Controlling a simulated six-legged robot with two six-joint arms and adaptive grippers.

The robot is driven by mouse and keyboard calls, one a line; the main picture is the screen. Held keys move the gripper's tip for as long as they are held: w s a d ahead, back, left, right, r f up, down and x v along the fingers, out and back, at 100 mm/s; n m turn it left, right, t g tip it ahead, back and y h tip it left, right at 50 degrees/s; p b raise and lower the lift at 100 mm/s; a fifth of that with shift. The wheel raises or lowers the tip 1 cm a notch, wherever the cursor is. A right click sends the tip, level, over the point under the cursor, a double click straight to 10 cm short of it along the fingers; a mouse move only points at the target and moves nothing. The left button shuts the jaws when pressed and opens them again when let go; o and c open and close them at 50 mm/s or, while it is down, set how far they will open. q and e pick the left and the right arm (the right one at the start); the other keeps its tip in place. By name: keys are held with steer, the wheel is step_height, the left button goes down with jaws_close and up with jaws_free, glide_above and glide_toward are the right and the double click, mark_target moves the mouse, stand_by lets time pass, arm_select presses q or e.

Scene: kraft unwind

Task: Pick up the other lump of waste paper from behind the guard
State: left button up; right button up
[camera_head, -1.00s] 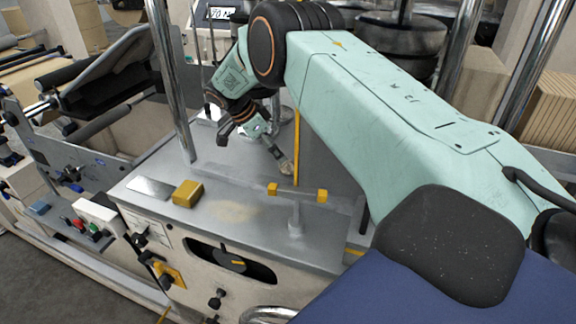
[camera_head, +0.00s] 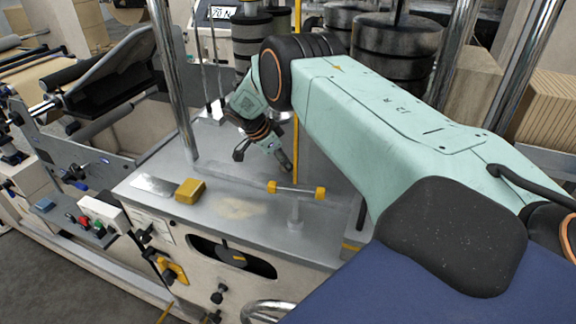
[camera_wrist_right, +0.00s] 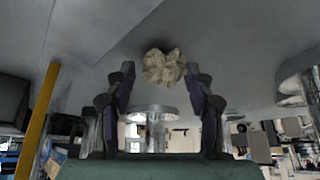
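A crumpled pale-beige paper lump (camera_wrist_right: 164,66) lies at the tips of my right gripper (camera_wrist_right: 160,78) in the right wrist view. The two dark fingers are spread apart. The lump is close to the right-hand finger, and a gap shows to the left-hand one. In the head view my right gripper (camera_head: 286,166) points down to the metal deck, behind the small bar with yellow ends (camera_head: 297,190). The lump cannot be made out there. I cannot tell which part is the guard. My left gripper is not in view.
A yellow block (camera_head: 189,191) and a flat metal plate (camera_head: 153,186) lie on the grey deck (camera_head: 270,245). A thin yellow post (camera_head: 296,100) and a chrome column (camera_head: 173,80) stand near my right arm. Dark stacked rolls (camera_head: 395,62) stand behind.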

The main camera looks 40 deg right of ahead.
steer(key=shift+w+d+f, duration=0.1)
steer(key=shift+f, duration=0.05)
steer(key=c, duration=0.3)
steer(key=shift+w, duration=0.15)
steer(key=shift+c, duration=0.5)
steer(key=shift+a, duration=0.2)
steer(key=shift+d, duration=0.1)
